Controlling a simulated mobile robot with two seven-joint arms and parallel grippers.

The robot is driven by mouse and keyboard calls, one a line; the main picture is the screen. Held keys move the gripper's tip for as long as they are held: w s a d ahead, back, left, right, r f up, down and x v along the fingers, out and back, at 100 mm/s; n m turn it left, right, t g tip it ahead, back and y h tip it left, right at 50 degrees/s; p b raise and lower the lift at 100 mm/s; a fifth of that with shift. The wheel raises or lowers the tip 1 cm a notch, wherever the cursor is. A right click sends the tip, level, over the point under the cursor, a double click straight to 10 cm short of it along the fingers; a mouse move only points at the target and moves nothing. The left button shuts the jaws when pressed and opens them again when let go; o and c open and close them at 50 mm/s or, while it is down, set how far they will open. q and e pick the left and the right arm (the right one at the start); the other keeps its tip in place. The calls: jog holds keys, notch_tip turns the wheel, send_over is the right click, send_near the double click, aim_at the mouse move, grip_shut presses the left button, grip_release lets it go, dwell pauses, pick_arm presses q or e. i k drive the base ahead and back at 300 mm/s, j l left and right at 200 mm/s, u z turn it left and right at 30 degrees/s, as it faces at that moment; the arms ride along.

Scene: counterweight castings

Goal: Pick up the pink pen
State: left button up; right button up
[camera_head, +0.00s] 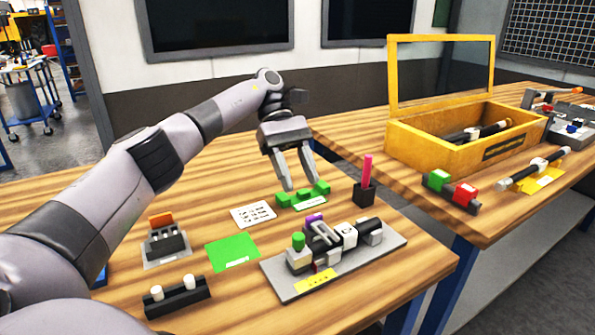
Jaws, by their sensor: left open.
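The pink pen (367,169) stands upright in a small black holder (364,195) on the wooden table, right of the middle of the view. My left gripper (302,187) is open and points down, to the left of the pen and apart from it. Its fingertips are just above or behind a green block fixture (303,194); I cannot tell if they touch it. Nothing shows between the fingers. My right gripper is not in view.
A grey plate with a black mechanism (392,246) lies in front of the pen holder. A green card (232,252) and a white card (253,214) lie to the left. An open yellow box (425,150) and a red-green switch block (451,191) stand on the right table.

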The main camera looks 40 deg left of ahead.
aim_at(368, 158)
jog(key=k+l, duration=0.8)
